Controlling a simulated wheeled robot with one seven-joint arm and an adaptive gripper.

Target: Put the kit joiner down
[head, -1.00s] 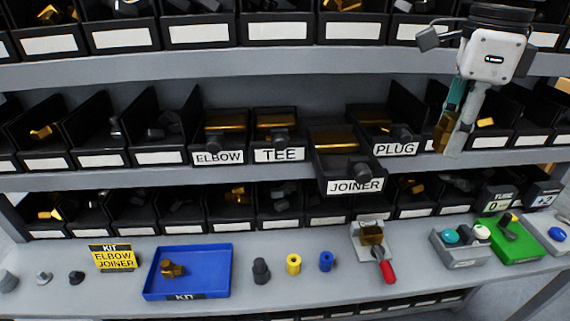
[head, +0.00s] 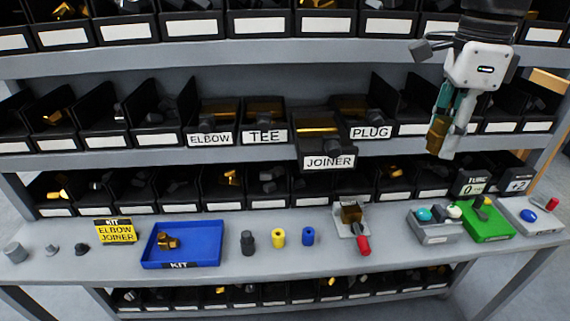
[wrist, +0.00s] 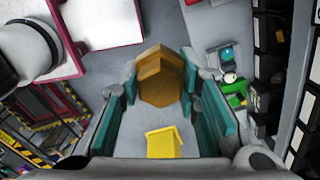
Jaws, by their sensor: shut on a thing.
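My gripper (head: 440,137) hangs at the right, in front of the middle shelf and above the bench. It is shut on a brass joiner (head: 436,134). In the wrist view the joiner (wrist: 162,77) shows as a hexagonal brass body between the teal fingers; a bright yellow face shows nearer the camera, and I cannot tell if it is the same piece. The blue kit tray (head: 208,258) lies on the bench at left, with a brass elbow (head: 167,241) in its left part. The yellow card (head: 115,231) beside it reads KIT ELBOW JOINER.
The JOINER bin (head: 328,162) juts out of the middle shelf. Between tray and right end stand black, yellow and blue cylinders (head: 279,237), a red-handled fixture (head: 352,222) holding a brass block, a grey button box (head: 433,226) and a green tray (head: 487,230). The tray's right part is clear.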

